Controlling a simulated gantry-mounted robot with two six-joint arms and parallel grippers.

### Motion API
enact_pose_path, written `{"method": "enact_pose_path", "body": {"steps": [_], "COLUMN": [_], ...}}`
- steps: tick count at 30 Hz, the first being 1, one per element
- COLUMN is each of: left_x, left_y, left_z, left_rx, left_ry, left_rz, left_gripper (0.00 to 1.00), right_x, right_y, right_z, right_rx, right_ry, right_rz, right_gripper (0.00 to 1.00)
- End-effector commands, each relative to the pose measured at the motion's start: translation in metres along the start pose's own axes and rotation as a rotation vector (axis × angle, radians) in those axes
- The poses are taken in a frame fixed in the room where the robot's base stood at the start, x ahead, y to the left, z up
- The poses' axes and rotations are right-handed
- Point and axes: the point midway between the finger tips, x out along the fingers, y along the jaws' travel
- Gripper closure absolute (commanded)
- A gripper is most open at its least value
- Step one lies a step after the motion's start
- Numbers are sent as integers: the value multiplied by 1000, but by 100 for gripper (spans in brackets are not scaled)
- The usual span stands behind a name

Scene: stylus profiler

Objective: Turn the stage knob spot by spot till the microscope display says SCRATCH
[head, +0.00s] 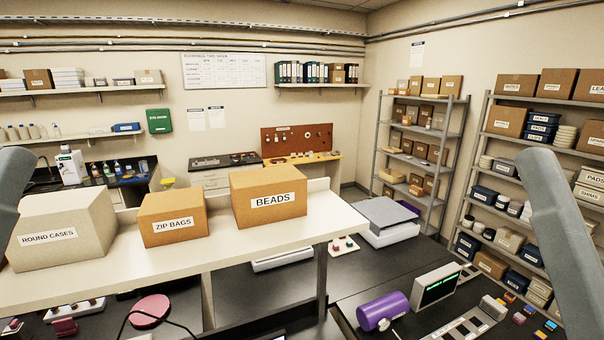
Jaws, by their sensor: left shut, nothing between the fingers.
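A small white-framed display (437,288) with a dark green screen stands on the black bench at the lower right; its text is too small to read. A purple cylinder (378,311) lies just left of it, with a small round end piece facing forward. I cannot make out which part is the stage knob. My two arm links show at the left and right edges. Neither gripper's fingers can be seen.
A raised white shelf (225,242) carries cartons marked ROUND CASES (95,215), ZIP BAGS (170,207) and BEADS (262,182). A grey-lidded instrument (388,213) stands behind the display. Small coloured blocks (519,319) lie at the lower right.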

Motion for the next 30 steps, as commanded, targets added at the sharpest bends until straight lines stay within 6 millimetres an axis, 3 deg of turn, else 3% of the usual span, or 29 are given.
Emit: {"method": "enact_pose_path", "body": {"steps": [26,30], "left_x": [0,-12], "left_y": [0,0], "left_z": [0,11], "left_rx": [0,0], "left_ry": [0,1], "left_rz": [0,0], "left_gripper": [100,100], "right_x": [0,-12], "right_y": [0,0], "right_z": [0,11], "right_rx": [0,0], "right_ry": [0,1], "right_rz": [0,0], "right_gripper": [0,0]}}
